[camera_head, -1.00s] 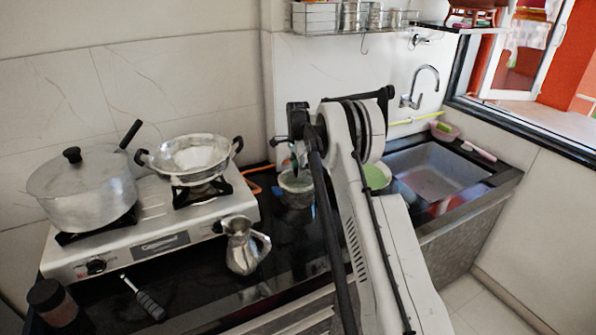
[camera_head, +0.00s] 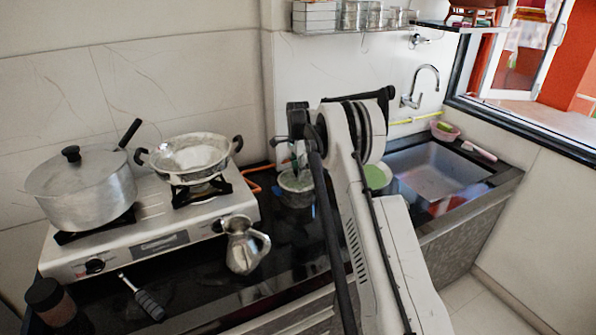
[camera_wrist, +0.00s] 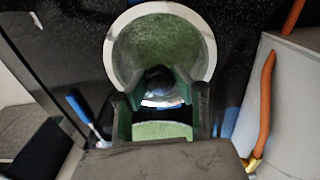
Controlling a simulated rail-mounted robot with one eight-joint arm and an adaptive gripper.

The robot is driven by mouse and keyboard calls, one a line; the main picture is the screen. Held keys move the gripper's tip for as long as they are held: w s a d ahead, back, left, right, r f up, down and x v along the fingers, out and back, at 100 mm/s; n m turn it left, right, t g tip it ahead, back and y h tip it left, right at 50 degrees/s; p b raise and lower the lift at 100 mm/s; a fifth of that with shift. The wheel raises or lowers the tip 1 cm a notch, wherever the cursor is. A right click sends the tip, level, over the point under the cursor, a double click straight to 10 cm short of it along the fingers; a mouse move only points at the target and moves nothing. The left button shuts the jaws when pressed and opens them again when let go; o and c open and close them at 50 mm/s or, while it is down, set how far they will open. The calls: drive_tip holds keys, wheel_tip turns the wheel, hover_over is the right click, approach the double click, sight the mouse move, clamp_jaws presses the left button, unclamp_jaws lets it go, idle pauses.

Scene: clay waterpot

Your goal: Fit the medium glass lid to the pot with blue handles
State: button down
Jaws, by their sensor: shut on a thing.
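My gripper (camera_wrist: 160,84) is shut on the dark knob (camera_wrist: 159,77) of the medium glass lid (camera_wrist: 135,45). In the wrist view the lid shows as a round, green-tinted pane inside a silvery band; its near edge is behind my fingers. In the head view my gripper is partly hidden by my arm and is directly above a small metal pot (camera_head: 296,198). Blue handle-like parts show at the left (camera_wrist: 78,105) and right (camera_wrist: 228,123) in the wrist view, below my fingers. I cannot tell whether the lid touches the pot's rim.
The stove (camera_head: 153,224) at the left bears a large lidded pot (camera_head: 92,195) and a two-handled pan (camera_head: 190,150). A metal jug (camera_head: 242,245) stands in front. A green plate (camera_head: 377,176) and the sink (camera_head: 440,172) are at the right. An orange hose (camera_wrist: 264,105) is beside my gripper.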

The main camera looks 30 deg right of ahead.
drive_tip(key=c, duration=1.3)
unclamp_jaws()
drive_tip(key=shift+c, duration=0.2)
wheel_tip(320, 180, up, 12)
drive_tip(key=s+a+r+n+t+b, duration=0.15)
drive_tip(key=s+a+r+n, duration=0.25)
drive_tip(key=s+a+r, duration=0.55)
drive_tip(key=s+a+r+n+t, duration=0.1)
drive_tip(key=s+a+r+n, duration=0.1)
drive_tip(key=s+a+r, duration=0.3)
drive_tip(key=s+a+r+n+t, duration=0.1)
drive_tip(key=s+a+r+n, duration=0.15)
drive_tip(key=s, duration=0.45)
drive_tip(key=s+a+f+n+t+b, duration=0.1)
drive_tip(key=s+a+f+n, duration=0.1)
drive_tip(key=s, duration=0.7)
drive_tip(key=s+a+f+n+t, duration=0.1)
drive_tip(key=s+a+f+n, duration=0.2)
drive_tip(key=s, duration=0.7)
drive_tip(key=s+a+f+n+t+b, duration=0.1)
drive_tip(key=s+a+f+n, duration=0.2)
drive_tip(key=s+f, duration=0.3)
drive_tip(key=s+n, duration=0.1)
drive_tip(key=s, duration=0.3)
drive_tip(key=shift+a+f+t+b, duration=0.15)
drive_tip(key=shift+f+t+b, duration=0.05)
drive_tip(key=shift+t+b, duration=0.15)
